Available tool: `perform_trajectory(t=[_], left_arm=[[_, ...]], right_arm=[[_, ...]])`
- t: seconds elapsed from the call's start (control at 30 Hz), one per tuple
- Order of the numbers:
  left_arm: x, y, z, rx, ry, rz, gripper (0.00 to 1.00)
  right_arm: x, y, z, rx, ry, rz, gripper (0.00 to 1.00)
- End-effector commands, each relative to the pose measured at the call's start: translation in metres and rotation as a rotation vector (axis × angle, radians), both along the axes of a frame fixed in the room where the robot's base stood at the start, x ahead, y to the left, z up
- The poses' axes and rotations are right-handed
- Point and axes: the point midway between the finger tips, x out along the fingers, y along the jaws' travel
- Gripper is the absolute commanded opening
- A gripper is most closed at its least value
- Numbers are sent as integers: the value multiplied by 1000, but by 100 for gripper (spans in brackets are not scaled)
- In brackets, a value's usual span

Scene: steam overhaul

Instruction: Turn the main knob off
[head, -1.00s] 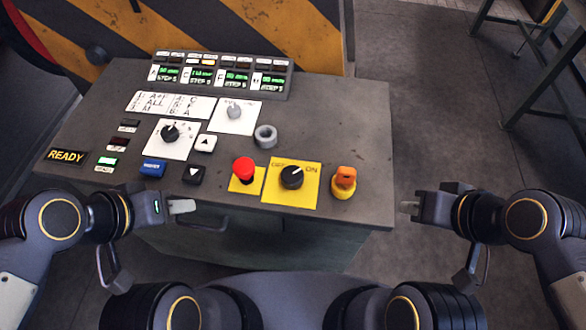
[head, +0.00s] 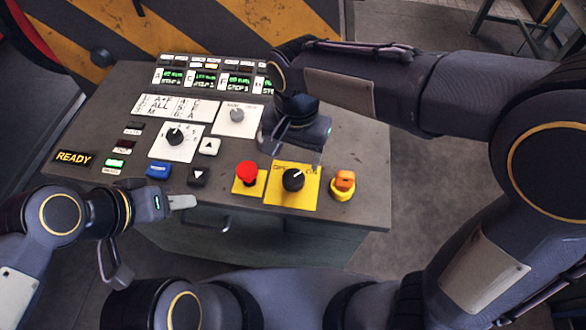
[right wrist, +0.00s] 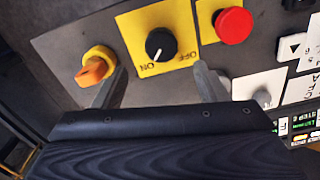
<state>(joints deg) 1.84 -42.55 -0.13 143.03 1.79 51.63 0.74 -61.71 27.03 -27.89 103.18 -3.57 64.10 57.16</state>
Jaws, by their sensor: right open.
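The main knob (head: 293,180) is a round black knob on a yellow plate (head: 306,198) marked OFF and ON, on the console's front part. Its white mark points up and right, toward ON. In the right wrist view the knob (right wrist: 160,44) lies beyond and between my open fingertips. My right gripper (head: 296,152) hangs above and behind the knob in the head view, empty and apart from it. It also shows in the right wrist view (right wrist: 160,82). My left gripper (head: 182,202) is off the console's front left edge; its finger gap cannot be made out.
A red mushroom button (head: 247,173) stands left of the knob, and an orange switch (head: 343,183) right of it. A white-plated grey knob (head: 237,116) is further back. My right arm covers the console's back right and hides the grey ring there.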

Motion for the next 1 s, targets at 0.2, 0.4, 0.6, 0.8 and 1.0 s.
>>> perform_trajectory(t=[0.2,0.4,0.6,0.8,1.0], left_arm=[[0,0,0,0,0,0,36],[0,0,-1,0,0,0,36],[0,0,-1,0,0,0,36],[0,0,-1,0,0,0,36],[0,0,-1,0,0,0,36]], right_arm=[[0,4,-20,-20,-1,-7,66],[0,4,-53,-20,-1,-6,66],[0,4,-75,-16,-3,-5,66],[0,4,-79,-15,-5,-4,66],[0,4,-79,-14,-4,-4,58]])
